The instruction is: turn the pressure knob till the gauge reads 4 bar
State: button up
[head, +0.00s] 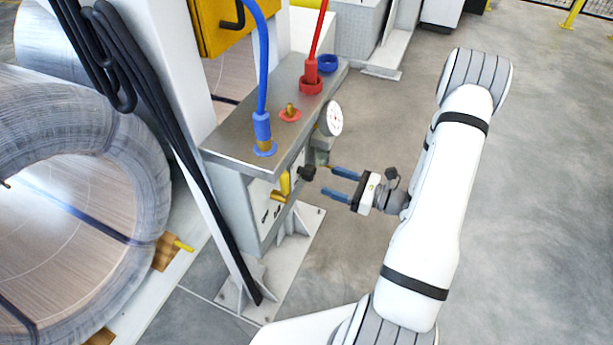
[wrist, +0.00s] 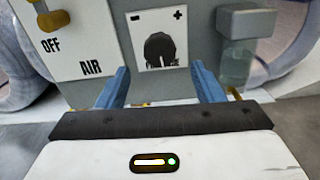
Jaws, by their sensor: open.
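The black pressure knob (wrist: 160,50) sits on a white plate marked minus and plus in the wrist view. In the head view the knob (head: 307,172) sticks out from the side of the grey cabinet. My gripper (head: 328,181) is open, its two blue fingers pointing at the knob with a gap between them and it. In the wrist view my gripper (wrist: 160,80) has a finger low on each side of the knob, with nothing between them. The round white gauge (head: 334,118) is above the knob near the cabinet top; its reading is too small to tell.
A yellow valve handle (head: 284,185) is beside the knob, near the OFF and AIR label (wrist: 75,45). A grey block with a clear bowl (wrist: 238,45) is on the knob's other side. Blue (head: 263,75) and red (head: 318,35) hoses rise from the cabinet top. Open floor lies right.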

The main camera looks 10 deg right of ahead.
aim_at(313, 175)
jog(key=b+x, duration=0.1)
jog(key=x, duration=0.7)
jog(key=shift+s, duration=0.1)
jog(key=c, duration=1)
jog(key=shift+o, duration=0.2)
jog(key=shift+r+p, duration=0.2)
jog(key=shift+p, duration=0.25)
jog(key=shift+f+m, duration=0.15)
jog(key=shift+m, duration=0.35)
jog(key=o, duration=1)
jog(key=shift+c, duration=0.2)
